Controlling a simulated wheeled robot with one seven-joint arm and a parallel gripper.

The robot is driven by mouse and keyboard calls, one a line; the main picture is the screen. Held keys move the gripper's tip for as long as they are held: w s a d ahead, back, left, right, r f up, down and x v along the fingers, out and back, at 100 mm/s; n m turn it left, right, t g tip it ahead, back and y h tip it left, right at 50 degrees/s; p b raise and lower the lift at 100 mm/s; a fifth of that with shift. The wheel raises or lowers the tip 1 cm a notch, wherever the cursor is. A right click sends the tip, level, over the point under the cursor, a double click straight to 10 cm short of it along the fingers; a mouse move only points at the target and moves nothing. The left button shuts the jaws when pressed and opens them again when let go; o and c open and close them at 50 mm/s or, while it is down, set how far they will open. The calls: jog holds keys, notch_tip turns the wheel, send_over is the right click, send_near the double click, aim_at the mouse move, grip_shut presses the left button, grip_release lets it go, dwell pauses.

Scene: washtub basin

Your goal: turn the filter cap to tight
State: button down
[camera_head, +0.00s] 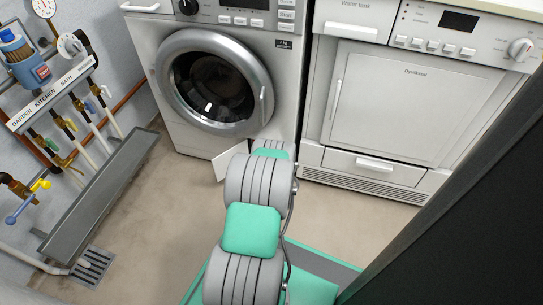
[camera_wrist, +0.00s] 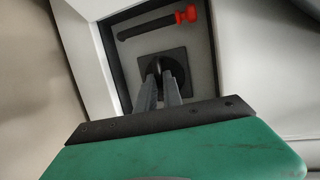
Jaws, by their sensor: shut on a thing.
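The filter cap (camera_wrist: 163,67) is dark and round and sits in a dark square surround inside the washing machine's small recess. My gripper (camera_wrist: 160,80) reaches into the recess. Its two grey fingers are shut on the cap, one at each side. The fingers cover part of the cap, so its turning angle cannot be read. In the head view my arm hides the cap and the gripper. The recess's white flap (camera_head: 231,157) hangs open at the lower front of the washing machine (camera_head: 180,139).
A black hose with a red plug (camera_wrist: 187,15) lies in the recess above the cap, close to the fingers. The recess walls are near on both sides. A dryer (camera_head: 393,105) stands to the right. Pipes and a metal trough (camera_head: 100,195) line the left wall. The floor between is clear.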

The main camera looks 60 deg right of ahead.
dwell(0.5)
jog(key=c, duration=1.5)
grip_release()
jog(key=p+v, duration=0.3)
jog(key=v, duration=0.4)
jog(key=shift+s+a, duration=0.15)
jog(key=shift+a, duration=0.2)
